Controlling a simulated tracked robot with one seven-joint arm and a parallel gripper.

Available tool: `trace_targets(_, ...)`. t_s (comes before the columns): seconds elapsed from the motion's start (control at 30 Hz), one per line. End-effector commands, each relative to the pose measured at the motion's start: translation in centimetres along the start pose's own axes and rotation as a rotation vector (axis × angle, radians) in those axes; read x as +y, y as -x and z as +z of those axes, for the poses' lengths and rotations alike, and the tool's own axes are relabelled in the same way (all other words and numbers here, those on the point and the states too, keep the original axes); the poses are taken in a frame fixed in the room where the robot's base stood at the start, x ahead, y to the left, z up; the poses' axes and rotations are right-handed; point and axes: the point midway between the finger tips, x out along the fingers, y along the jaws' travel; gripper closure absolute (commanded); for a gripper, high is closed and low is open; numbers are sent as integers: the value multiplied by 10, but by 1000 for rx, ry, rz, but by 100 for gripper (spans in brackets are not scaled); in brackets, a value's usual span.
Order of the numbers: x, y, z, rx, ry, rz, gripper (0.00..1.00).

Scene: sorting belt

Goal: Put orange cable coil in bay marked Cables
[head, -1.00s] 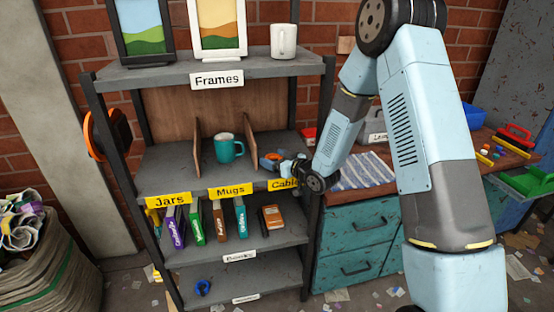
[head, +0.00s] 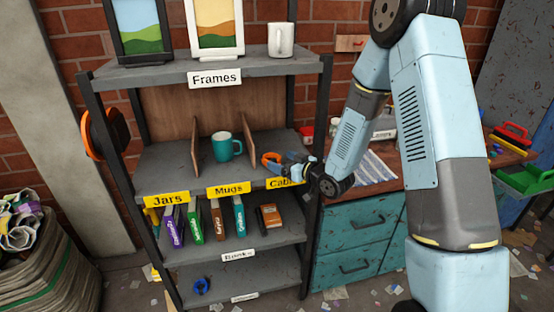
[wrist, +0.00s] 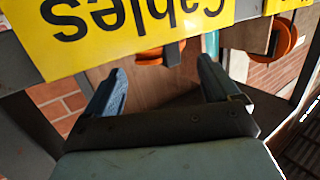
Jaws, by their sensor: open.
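The orange cable coil (head: 271,159) rests on the middle shelf, in the right-hand bay behind the yellow Cables label (head: 284,183). My gripper (head: 287,162) is just right of the coil, over the shelf's right part. In the wrist view my gripper (wrist: 160,84) has its fingers apart with nothing between them. Part of the coil (wrist: 150,57) shows past the fingertips, partly hidden by the upside-down Cables label (wrist: 130,25). Whether a finger still touches the coil is hard to tell.
A wooden divider (head: 250,137) and a teal mug (head: 222,147) stand left of the coil. Another orange round item (head: 95,135) hangs on the shelf's left side. The shelf's right post (head: 322,120) is close to my arm. The Jars bay (head: 165,165) is empty.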

Motion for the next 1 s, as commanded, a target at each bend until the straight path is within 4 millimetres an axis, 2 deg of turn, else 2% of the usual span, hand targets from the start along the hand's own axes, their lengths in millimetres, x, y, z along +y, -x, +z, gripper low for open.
trace_targets(0.03, 0, 11, 0, 0, 0, 2, 11)
trace_targets(0.2, 1, 40, 0, 0, -1, 2, 11)
trace_targets(0.4, 0, 61, 0, 0, -1, 1, 11)
trace_targets(1.0, 4, 67, -5, -17, 13, 14, 11)
